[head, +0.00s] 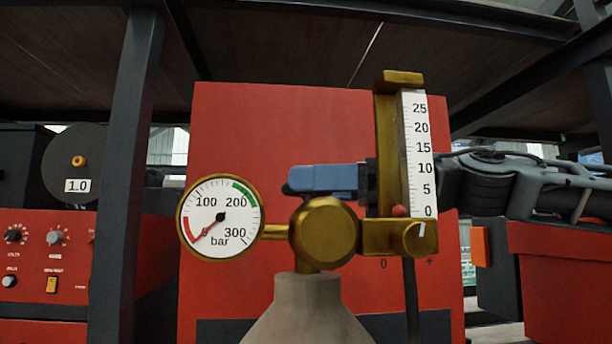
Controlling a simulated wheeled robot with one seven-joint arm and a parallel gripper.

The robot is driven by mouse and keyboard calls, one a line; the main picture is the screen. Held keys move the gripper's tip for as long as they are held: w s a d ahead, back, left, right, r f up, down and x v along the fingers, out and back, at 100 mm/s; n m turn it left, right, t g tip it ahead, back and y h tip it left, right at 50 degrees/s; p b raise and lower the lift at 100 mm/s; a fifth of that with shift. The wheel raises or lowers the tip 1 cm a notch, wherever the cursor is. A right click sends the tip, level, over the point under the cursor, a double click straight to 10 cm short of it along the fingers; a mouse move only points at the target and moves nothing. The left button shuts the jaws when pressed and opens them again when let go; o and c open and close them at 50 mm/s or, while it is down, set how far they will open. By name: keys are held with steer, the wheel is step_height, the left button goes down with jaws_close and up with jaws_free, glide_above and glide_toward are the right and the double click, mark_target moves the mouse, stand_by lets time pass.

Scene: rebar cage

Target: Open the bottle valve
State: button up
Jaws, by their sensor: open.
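The grey bottle (307,312) stands upright at the bottom centre of the head view. A brass regulator (325,232) sits above its neck. The round gauge (220,217) on the left has its needle at the low end, by the red band. The flow tube (415,150) on the right has its red ball near 0. My gripper (322,180) reaches in from the right behind the flow tube, open, with a blue part just above the regulator. Its fingers overlap in this view, and contact cannot be told. The valve's handle is not clearly visible.
A red panel (240,120) stands close behind the bottle. A dark post (125,180) and a red control unit (45,260) with knobs are at the left. A red box (565,270) is at the right, below my arm.

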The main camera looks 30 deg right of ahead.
steer(key=shift+w+a, duration=0.4)
steer(key=shift+a, duration=0.2)
steer(key=shift+c, duration=0.2)
steer(key=c, duration=1)
steer(key=shift+n+g+y+b, duration=0.3)
steer(key=shift+n+g, duration=0.1)
steer(key=shift+g, duration=0.1)
